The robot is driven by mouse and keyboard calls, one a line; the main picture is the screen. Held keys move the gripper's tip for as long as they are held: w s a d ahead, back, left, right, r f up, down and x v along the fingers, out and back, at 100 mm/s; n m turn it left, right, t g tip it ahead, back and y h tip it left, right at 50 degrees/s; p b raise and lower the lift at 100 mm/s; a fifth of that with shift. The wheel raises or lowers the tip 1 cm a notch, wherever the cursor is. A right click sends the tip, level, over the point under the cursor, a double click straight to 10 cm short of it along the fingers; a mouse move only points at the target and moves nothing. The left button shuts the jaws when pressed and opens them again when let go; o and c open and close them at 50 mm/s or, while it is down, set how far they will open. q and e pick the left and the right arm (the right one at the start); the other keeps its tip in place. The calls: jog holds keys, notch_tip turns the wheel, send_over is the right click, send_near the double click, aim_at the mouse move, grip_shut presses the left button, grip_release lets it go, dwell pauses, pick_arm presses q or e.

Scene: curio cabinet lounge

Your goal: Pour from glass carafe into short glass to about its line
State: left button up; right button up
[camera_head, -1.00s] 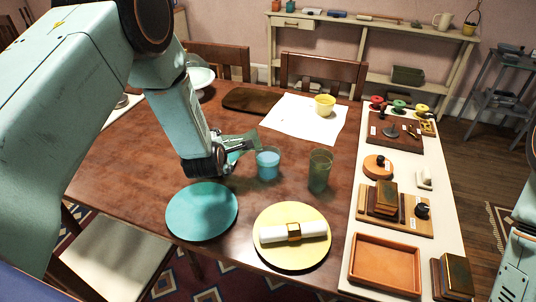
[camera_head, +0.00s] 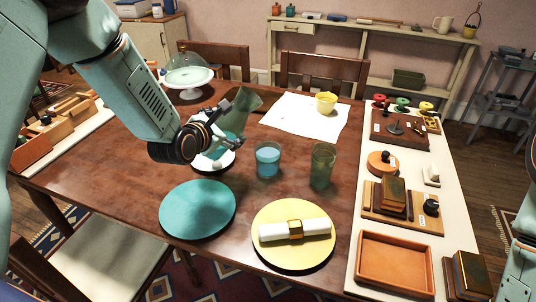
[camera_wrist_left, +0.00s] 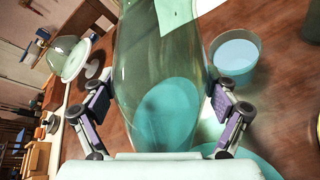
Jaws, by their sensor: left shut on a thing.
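The short glass (camera_head: 267,160) stands upright on the table and holds blue liquid to well up its wall. I cannot make out its line. It also shows in the wrist view (camera_wrist_left: 237,60). My left gripper (camera_head: 222,122) is shut on the glass carafe (camera_head: 246,99), behind and left of the short glass and apart from it. The carafe leans, its wide greenish mouth toward the upper right. In the wrist view the carafe (camera_wrist_left: 150,50) sits between both fingers, with teal liquid low in it. My right gripper is out of view.
A tall green glass (camera_head: 322,167) stands right of the short glass. A teal plate (camera_head: 198,209) and a yellow plate (camera_head: 268,258) with a rolled napkin lie in front. A white paper (camera_head: 290,119) with a yellow cup (camera_head: 326,103) lies behind. A domed cake stand (camera_head: 188,82) is back left.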

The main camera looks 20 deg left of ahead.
aim_at(233, 116)
pick_arm(q)
jog(key=d+n+t+h+b, duration=0.1)
jog(key=b, duration=0.1)
jog(key=w+d+r+n+t+b, duration=0.1)
jog(key=b, duration=0.2)
jog(key=shift+w+d+h, duration=0.1)
jog(key=shift+w+h, duration=0.05)
jog(key=shift+h, duration=0.25)
jog(key=shift+d+r+n+b, duration=0.2)
jog(key=shift+r+n+b, duration=0.1)
jog(key=shift+b, duration=0.25)
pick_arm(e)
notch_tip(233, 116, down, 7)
pick_arm(q)
jog(key=shift+a+r+p, duration=0.4)
jog(key=shift+r+p, duration=0.15)
jog(key=shift+p, duration=0.1)
jog(key=s+a+r+p, duration=0.1)
jog(key=a+p, duration=0.1)
jog(key=s+a+r+p, duration=0.1)
jog(key=r+p, duration=0.1)
jog(key=shift+s+a+r, duration=0.1)
jog(key=shift+a, duration=0.25)
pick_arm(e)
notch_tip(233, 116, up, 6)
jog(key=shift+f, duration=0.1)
pick_arm(q)
jog(key=shift+s+d, duration=0.1)
